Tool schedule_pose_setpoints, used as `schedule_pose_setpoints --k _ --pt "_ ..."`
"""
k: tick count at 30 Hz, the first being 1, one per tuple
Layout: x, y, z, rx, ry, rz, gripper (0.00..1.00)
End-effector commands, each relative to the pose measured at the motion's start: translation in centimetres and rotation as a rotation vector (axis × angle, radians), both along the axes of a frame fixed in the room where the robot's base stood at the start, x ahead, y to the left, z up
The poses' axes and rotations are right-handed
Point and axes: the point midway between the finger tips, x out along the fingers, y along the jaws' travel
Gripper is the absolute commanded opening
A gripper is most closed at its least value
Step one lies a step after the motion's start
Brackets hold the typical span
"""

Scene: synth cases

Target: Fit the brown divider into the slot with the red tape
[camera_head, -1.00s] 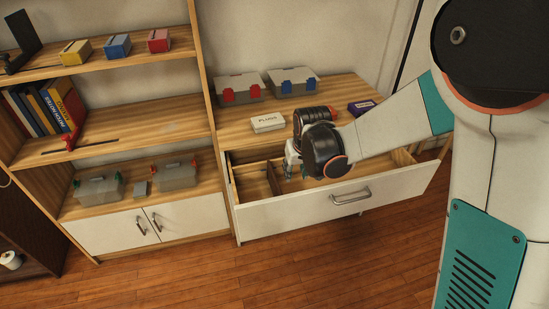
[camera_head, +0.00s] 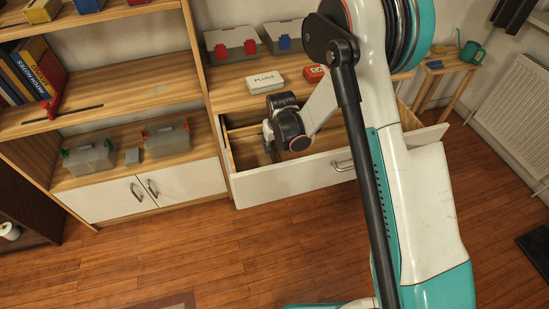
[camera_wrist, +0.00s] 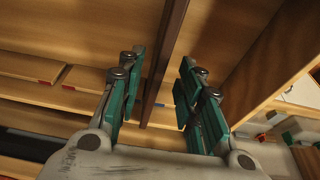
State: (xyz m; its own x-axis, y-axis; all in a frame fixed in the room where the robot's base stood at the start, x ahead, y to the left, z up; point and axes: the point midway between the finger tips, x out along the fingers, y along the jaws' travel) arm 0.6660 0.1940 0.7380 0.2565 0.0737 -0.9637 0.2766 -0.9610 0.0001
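The dark brown divider (camera_wrist: 167,60) runs lengthwise between my fingers in the wrist view. Its lower end is near a blue mark (camera_wrist: 165,105). My gripper (camera_wrist: 160,66) is open around the divider, with a gap visible on each side. Small red tape marks (camera_wrist: 45,83) show on light wood pieces to the left, with another red mark (camera_wrist: 97,88) beside them. In the head view my gripper is over the left part of the open drawer (camera_head: 285,180), and the divider (camera_head: 276,153) is partly hidden by the wrist. I cannot tell which slot it sits in.
A white box labelled PLUGS (camera_head: 265,82) and a red box (camera_head: 316,74) stand on the cabinet top. Grey bins (camera_head: 232,43) are behind them. A shelf unit with clear boxes (camera_head: 88,158) stands left. The floor in front is clear.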

Motion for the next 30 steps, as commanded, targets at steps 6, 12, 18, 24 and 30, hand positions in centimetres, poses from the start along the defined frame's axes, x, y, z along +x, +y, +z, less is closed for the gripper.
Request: schedule_pose_setpoints --k 6,12,18,24,30 --pt "0.3 0.1 -1.1 0.000 0.000 0.000 0.33" --pt "1.0 0.1 -3.4 0.000 0.000 0.000 0.33" --pt "1.7 0.3 -5.7 0.000 0.000 0.000 0.33" --pt "1.7 0.3 -5.7 0.000 0.000 0.000 0.33" --pt "1.7 0.3 -5.7 0.000 0.000 0.000 0.00"
